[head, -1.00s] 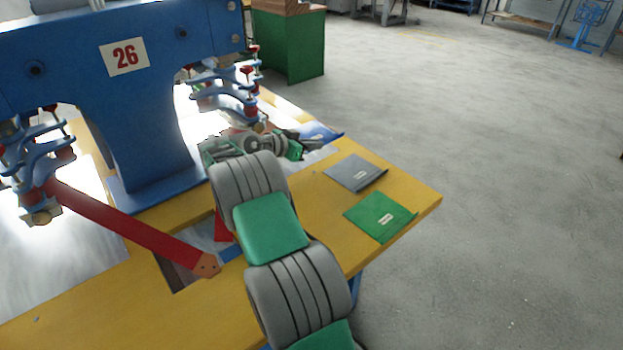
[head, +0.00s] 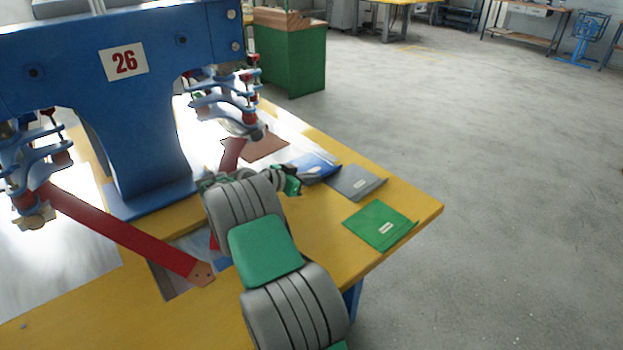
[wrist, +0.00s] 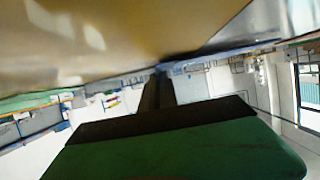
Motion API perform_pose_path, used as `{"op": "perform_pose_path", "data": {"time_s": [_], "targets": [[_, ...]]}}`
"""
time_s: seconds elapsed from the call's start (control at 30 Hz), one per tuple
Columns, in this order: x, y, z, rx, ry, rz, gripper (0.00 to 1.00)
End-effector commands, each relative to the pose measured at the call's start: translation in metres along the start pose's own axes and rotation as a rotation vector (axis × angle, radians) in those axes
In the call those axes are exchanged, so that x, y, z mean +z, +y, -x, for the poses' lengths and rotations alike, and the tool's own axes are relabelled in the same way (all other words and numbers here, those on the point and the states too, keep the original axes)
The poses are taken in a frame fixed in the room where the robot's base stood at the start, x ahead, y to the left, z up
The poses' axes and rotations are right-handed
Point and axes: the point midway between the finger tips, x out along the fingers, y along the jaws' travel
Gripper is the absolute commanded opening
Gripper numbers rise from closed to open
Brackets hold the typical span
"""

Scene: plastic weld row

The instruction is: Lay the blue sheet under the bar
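The blue sheet (head: 318,167) is at my gripper (head: 300,178), beyond the arm in the head view, close above the yellow table's right side. It overlaps the grey sheet's far edge in the picture. My gripper appears shut on its near edge; the fingertips are small and partly hidden. The blue welding machine (head: 150,130), marked 26, stands to the left. Red bars show at its left head (head: 125,232) and below its right head (head: 232,153). I cannot tell which is the task's bar. The wrist view shows a green gripper part (wrist: 185,155) under a tan surface.
The grey sheet (head: 358,184) and green sheet (head: 380,226) lie flat near the yellow table's (head: 325,240) right corner. A brown sheet (head: 266,146) lies beyond my gripper. A green cabinet (head: 292,60) stands behind.

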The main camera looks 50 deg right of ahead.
Motion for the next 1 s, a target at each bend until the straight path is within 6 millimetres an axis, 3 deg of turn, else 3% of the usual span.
{"op": "perform_pose_path", "data": {"time_s": [0.33,0.57,0.7,1.0], "targets": [[0.001,0.000,-0.001,0.000,0.000,0.000,0.25],[0.000,0.000,0.000,0.000,0.000,0.000,0.25],[-0.014,0.000,0.006,0.000,0.000,-0.001,0.25],[-0.008,-0.002,0.083,-0.005,0.000,0.001,0.25]]}}
